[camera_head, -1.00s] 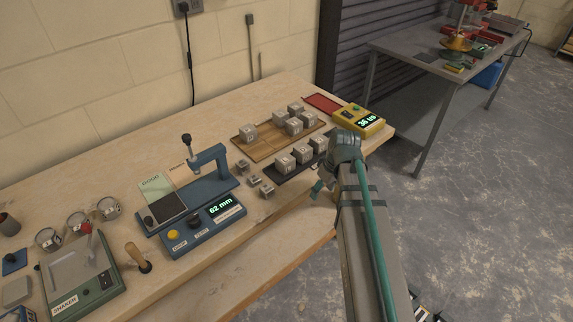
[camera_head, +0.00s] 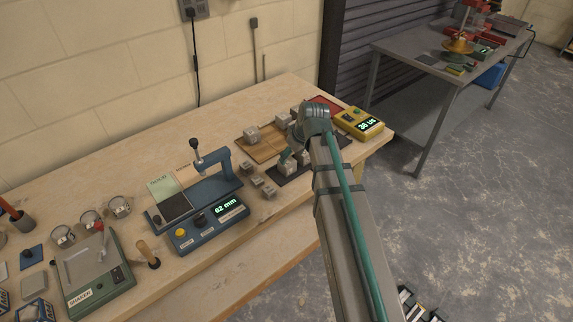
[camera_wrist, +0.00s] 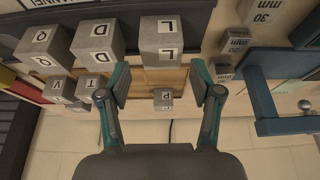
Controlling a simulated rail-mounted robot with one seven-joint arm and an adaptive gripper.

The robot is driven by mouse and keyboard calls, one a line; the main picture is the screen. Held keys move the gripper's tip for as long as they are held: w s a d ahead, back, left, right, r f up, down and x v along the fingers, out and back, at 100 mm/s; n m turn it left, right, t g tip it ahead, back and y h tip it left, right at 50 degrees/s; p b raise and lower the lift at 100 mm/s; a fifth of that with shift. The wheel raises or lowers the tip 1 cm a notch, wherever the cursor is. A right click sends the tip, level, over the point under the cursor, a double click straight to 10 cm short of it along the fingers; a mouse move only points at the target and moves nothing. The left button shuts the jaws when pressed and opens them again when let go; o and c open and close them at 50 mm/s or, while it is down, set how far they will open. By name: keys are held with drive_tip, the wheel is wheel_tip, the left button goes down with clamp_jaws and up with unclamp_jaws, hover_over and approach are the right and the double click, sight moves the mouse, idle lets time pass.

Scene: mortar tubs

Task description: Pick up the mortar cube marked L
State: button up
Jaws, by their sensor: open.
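The grey mortar cube marked L (camera_wrist: 160,40) shows at the top middle of the wrist view, with L on two of its faces. In the head view the cube (camera_head: 287,169) sits at the left end of the dark mat (camera_head: 305,173), partly covered by my gripper. My gripper (camera_wrist: 160,82) is open and empty, its two fingers spread wide. In the wrist view the cube lies between and just beyond the fingertips, with no contact visible. In the head view my gripper (camera_head: 290,157) is over the mat at this cube.
Cubes D (camera_wrist: 97,42) and Q (camera_wrist: 43,48) stand in the same row, D close beside L. Cube P (camera_wrist: 163,99) is on the wooden tray (camera_head: 262,151) behind. Small grey gauge blocks (camera_head: 257,181) and the blue tester (camera_head: 208,228) stand on the other side.

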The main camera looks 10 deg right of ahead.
sight(287, 163)
drive_tip(key=shift+p+x, duration=1.1)
drive_tip(key=shift+x, duration=2)
clamp_jaws()
drive_tip(key=shift+r, duration=0.15)
